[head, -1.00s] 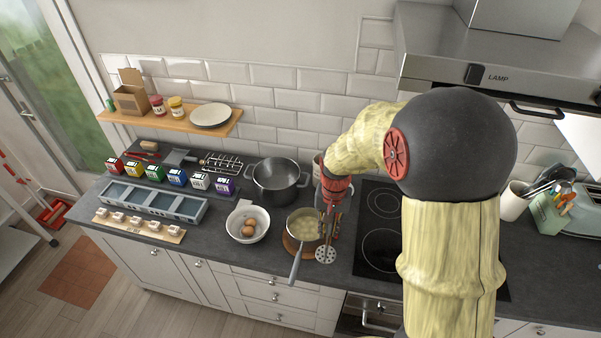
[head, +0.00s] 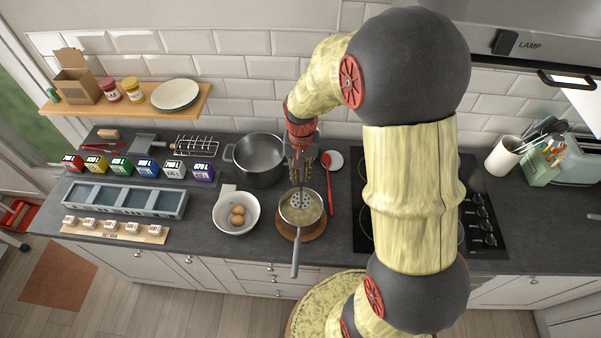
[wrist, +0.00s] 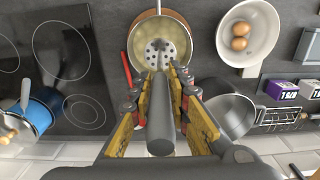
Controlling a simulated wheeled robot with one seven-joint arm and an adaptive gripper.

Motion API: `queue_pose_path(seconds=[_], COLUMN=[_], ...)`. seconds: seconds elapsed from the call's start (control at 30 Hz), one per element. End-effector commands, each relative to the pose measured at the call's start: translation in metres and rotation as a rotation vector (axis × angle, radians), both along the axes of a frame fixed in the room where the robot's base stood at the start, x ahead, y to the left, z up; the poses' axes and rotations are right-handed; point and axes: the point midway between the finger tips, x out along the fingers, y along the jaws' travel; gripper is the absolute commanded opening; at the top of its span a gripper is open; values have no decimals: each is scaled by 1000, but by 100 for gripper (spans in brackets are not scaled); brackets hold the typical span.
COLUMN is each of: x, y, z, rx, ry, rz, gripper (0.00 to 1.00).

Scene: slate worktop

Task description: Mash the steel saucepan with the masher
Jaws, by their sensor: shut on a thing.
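The steel saucepan (head: 296,258) stands on a round wooden board (head: 318,232), its handle toward the front edge; pale yellowish pieces fill it. My gripper (head: 300,158) is above it, shut on the masher's grey handle (wrist: 162,112), with a finger on each side. The masher's perforated round head (head: 301,200) points down within the outline of the saucepan's opening. In the wrist view the head overlaps the pale contents and the saucepan's rim (wrist: 130,45). I cannot tell whether it touches the contents.
A large dark pot (head: 259,160) stands behind left of the saucepan, close to my gripper. A white bowl with brown eggs (head: 236,213) is at left. A red spoon (head: 328,185) lies at right, before the black hob (head: 480,215). Several coloured boxes stand farther left.

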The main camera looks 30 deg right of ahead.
Motion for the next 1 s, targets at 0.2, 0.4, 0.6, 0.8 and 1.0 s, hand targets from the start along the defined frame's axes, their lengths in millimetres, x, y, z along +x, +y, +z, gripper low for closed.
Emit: queue_pose_path(seconds=[0.2, 0.4, 0.6, 0.8, 1.0], x=[0, 0, 0, 0, 1], y=[0, 0, 0, 0, 0], z=[-11, -28, -46, -64, -74], rx=[0, -1, 0, -1, -1], ry=[0, -1, 0, -1, -1], rz=[0, 0, 0, 0, 0], gripper=[0, 0, 0, 0, 0])
